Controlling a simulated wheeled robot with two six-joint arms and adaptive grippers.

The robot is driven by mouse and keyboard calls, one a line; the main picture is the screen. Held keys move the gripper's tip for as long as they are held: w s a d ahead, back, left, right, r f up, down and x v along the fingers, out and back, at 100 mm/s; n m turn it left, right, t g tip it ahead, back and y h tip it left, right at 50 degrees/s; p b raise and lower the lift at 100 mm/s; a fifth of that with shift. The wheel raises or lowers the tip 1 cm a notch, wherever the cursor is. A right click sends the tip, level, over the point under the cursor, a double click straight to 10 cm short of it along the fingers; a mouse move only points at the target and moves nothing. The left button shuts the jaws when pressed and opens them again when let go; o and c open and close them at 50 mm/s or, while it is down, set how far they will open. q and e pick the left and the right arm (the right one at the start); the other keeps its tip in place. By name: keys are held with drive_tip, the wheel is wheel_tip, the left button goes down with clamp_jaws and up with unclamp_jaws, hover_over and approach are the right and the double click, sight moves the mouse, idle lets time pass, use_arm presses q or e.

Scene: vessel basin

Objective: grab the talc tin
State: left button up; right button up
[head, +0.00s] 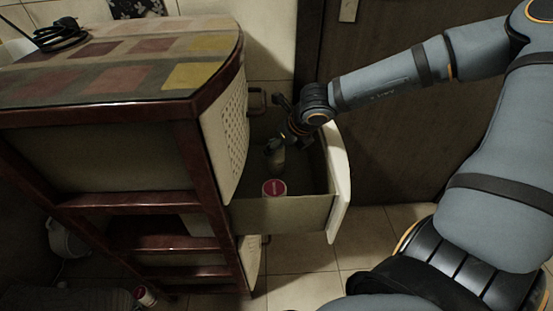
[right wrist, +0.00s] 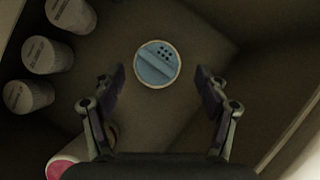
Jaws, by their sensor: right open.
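The talc tin appears to be the upright round container with a pale blue lid (right wrist: 158,64), which has several small dark holes at one side. It stands on the drawer floor in the right wrist view, seen from above. My right gripper (right wrist: 160,90) is open and empty, with its fingers apart on the left and right below the lid in that picture. In the head view the right gripper (head: 292,130) reaches down into the open drawer, above a dim upright container (head: 275,158) that is probably the same tin. My left gripper is not in view.
A pink-lidded tin (head: 274,188) stands near the drawer's front-side wall (head: 280,214); its lid also shows in the right wrist view (right wrist: 62,168). Three pale-topped containers (right wrist: 48,55) line the left there. The drawer front (head: 338,180) and cabinet (head: 222,140) flank the arm.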

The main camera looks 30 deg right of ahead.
sight(276, 162)
drive_tip(key=shift+b+x, duration=0.45)
drive_tip(key=shift+x, duration=1.6)
drive_tip(key=shift+a, duration=0.15)
drive_tip(key=c, duration=1.4)
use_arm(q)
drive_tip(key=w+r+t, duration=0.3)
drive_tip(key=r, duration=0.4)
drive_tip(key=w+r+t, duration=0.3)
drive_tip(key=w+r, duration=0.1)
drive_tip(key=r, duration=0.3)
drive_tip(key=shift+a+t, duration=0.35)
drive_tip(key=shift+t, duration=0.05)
use_arm(e)
drive_tip(key=shift+c, duration=0.2)
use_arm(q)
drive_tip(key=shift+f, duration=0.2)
